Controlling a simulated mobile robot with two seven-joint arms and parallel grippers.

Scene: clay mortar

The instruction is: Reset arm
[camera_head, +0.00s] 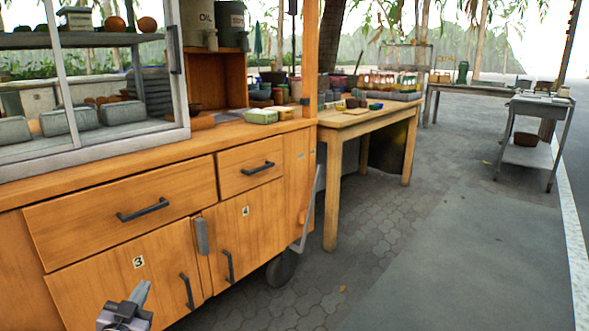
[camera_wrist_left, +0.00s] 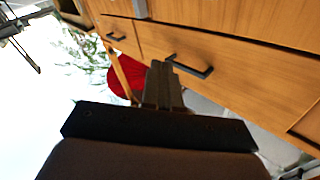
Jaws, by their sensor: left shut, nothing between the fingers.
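My left gripper (camera_head: 140,292) shows at the bottom left of the head view, in front of the lower cabinet door marked 3 (camera_head: 120,272). In the left wrist view its fingers (camera_wrist_left: 163,85) are together with nothing between them. Behind them there are wooden drawer fronts with a dark handle (camera_wrist_left: 190,66). The fingertips overlap the cart front in the picture; I cannot tell how near they are. My right gripper is in neither view.
A wooden food cart (camera_head: 170,150) with a glass case (camera_head: 80,90), drawers and doors fills the left. A wooden table (camera_head: 370,120) with bowls and jars stands beyond it. A grey metal table (camera_head: 540,108) stands far right. The paved ground (camera_head: 440,240) at right is clear.

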